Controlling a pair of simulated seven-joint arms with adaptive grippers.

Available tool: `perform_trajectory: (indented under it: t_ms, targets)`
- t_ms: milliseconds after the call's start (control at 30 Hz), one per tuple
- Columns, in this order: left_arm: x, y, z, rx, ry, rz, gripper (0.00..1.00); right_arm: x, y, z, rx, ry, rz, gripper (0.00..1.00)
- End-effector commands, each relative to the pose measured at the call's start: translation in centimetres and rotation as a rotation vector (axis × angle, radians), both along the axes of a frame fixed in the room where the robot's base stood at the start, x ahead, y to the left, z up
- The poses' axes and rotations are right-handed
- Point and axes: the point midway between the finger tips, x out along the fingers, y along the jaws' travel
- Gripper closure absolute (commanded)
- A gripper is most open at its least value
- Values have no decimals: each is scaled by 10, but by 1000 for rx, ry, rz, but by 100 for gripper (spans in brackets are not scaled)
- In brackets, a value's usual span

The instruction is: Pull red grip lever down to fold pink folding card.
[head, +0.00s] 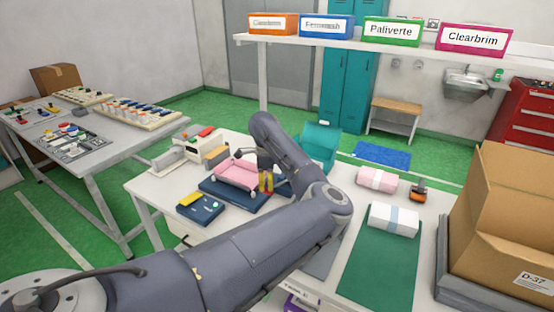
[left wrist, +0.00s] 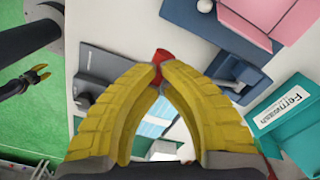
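The pink folding card (head: 237,174) lies on a dark blue fixture (head: 237,196), with raised flaps at its edges. Part of the card also shows at the top right of the left wrist view (left wrist: 262,30). My left gripper (head: 266,183) is at the card's right end, its yellow fingers pointing down. In the left wrist view its fingertips (left wrist: 161,70) close in around the red grip lever (left wrist: 161,55), of which only the top shows. My right gripper (left wrist: 26,82) shows small at the left of the left wrist view, fingers apart and empty.
A teal bin (head: 320,143) stands behind my left gripper. A dark blue tray (head: 200,206) is in front of the fixture. A white box (head: 393,220) sits on a green mat (head: 378,271). A large cardboard box (head: 500,230) stands at the right.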

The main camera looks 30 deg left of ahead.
Motion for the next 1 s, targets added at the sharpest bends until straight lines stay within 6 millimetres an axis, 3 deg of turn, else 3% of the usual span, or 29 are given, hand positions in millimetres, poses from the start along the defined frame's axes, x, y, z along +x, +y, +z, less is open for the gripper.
perform_trajectory:
  t_ms: [1000]
  targets:
    - [-9,-1,-29,-1,1,0,100,0,0,0,0,0,0,56]
